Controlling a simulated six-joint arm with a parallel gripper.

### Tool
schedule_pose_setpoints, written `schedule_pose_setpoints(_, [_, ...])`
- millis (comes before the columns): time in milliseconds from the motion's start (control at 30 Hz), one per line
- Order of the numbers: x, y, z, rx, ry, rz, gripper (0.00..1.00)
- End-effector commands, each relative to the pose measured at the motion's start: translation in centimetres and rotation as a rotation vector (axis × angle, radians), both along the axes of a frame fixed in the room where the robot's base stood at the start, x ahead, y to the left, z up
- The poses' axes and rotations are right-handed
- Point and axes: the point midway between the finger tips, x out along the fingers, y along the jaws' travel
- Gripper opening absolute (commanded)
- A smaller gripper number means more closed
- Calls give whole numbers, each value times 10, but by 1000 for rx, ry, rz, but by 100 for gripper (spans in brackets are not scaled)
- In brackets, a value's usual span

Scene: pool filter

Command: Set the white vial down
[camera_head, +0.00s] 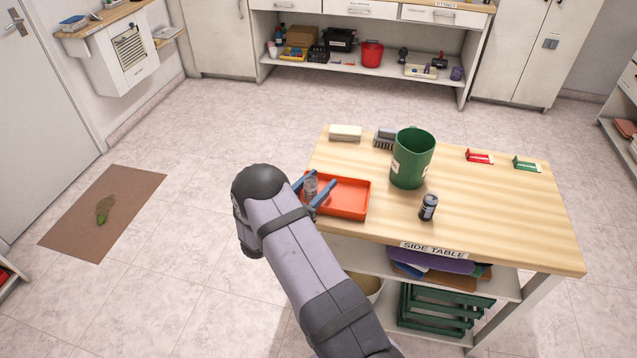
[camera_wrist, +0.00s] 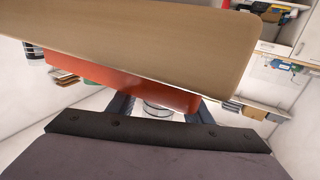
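The white vial (camera_head: 311,188) looks pale and partly see-through. It stands about upright at the left end of the orange tray (camera_head: 350,197) on the side table. My gripper (camera_head: 314,189) reaches in from the left, with one blue finger on each side of the vial. The fingers look spread, with a small gap beside the vial. In the wrist view the vial (camera_wrist: 158,109) shows in part between the fingers (camera_wrist: 160,106), and the orange tray (camera_wrist: 110,78) hides the rest. Whether the vial's base rests on the tray floor is hard to see.
A green bin (camera_head: 412,158) and a dark can (camera_head: 428,207) stand right of the tray. A pale block (camera_head: 345,133) and a brush (camera_head: 385,138) lie behind it. Red (camera_head: 480,156) and green (camera_head: 526,164) holders sit at the back right. The table's right part is clear.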

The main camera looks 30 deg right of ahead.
Motion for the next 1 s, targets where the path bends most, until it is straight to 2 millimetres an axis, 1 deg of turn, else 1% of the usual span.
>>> schedule_pose_setpoints(167, [0, 0, 1, 0, 0, 0, 46])
schedule_pose_setpoints(267, [0, 0, 5, 0, 0, 0, 46])
schedule_pose_setpoints(367, [-2, 9, 3, 0, 1, 4, 46])
schedule_pose_setpoints(467, [-7, 22, 2, 1, -1, 5, 46])
schedule_pose_setpoints(800, [-31, 78, 2, 0, 0, 4, 46])
schedule_pose_setpoints(1000, [-41, 101, 2, 0, -1, 3, 46])
